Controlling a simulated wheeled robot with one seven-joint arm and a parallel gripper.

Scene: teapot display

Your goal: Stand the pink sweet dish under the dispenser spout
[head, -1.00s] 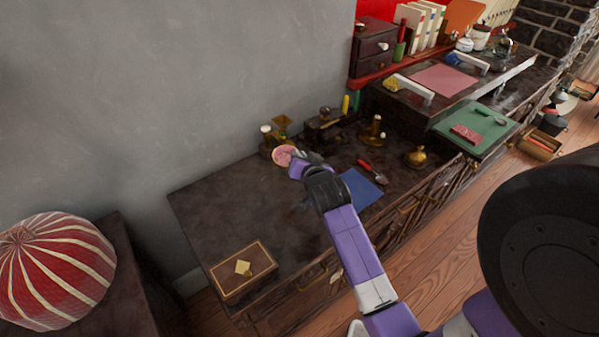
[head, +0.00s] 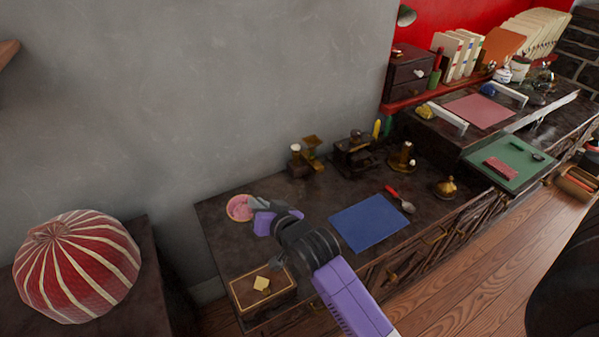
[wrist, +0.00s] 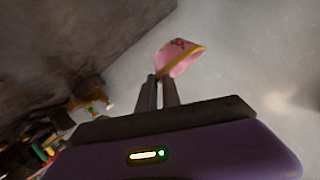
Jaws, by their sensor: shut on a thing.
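The pink sweet dish (head: 238,208), with a gold rim, is at the back left of the dark cabinet top. In the wrist view the dish (wrist: 182,58) sits at the fingertips. My gripper (head: 254,206) is shut on its edge; the two fingers (wrist: 160,80) are close together there. The dish seems held above the top, but its height is hard to tell. Brass and dark pieces (head: 312,152) and a dark machine (head: 354,155) stand by the wall to the right. I cannot tell which one is the dispenser, and no spout is clear.
A wooden box (head: 263,290) with a yellow piece on it lies at the front left. A blue mat (head: 369,222), a red-handled spoon (head: 400,199) and brass pieces (head: 403,158) (head: 446,187) lie to the right. A striped red dome (head: 76,265) stands far left.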

